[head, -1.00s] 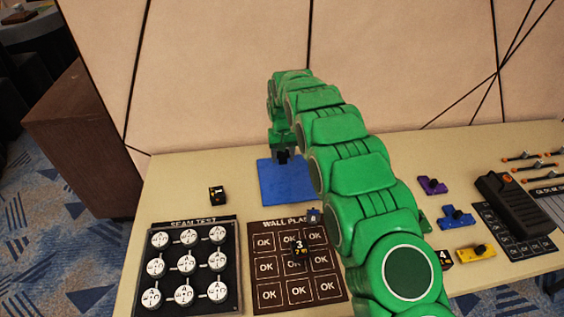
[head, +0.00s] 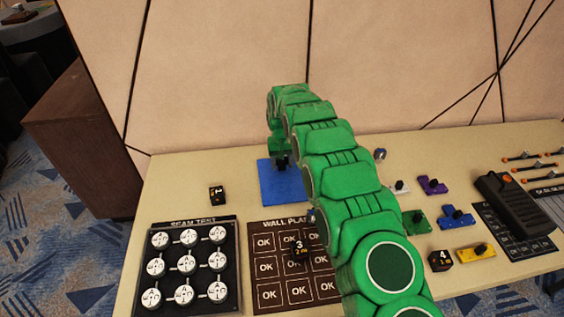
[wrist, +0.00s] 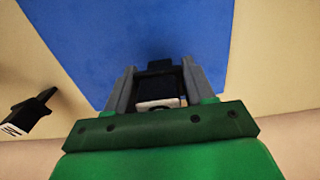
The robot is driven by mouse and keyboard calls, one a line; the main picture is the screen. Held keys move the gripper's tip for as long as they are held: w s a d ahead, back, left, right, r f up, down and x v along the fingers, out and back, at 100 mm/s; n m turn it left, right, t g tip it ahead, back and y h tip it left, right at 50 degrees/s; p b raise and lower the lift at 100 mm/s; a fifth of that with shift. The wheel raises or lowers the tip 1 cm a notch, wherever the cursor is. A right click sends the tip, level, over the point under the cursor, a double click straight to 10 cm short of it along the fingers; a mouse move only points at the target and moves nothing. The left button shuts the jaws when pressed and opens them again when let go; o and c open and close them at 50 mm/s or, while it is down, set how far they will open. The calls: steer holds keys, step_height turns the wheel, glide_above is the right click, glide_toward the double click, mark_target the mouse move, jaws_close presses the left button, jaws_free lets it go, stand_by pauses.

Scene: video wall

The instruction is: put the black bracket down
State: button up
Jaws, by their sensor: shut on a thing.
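My gripper (head: 282,160) points down over the blue mat (head: 290,190), near the mat's back edge. In the wrist view, its two grey fingers (wrist: 159,88) are shut on the black bracket (wrist: 160,68), which shows between and beyond them with a pale face on the near side. The blue mat (wrist: 130,30) spreads beneath it. In the head view the bracket is a small dark shape at the fingertips, and I cannot tell whether it touches the mat.
Purple (head: 432,185), blue (head: 456,217) and yellow (head: 476,252) pieces are to the right.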

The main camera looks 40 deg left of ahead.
steer(key=shift+f, duration=0.1)
steer(key=o, duration=1.2)
step_height(320, 180, up, 12)
steer(key=shift+r, duration=0.15)
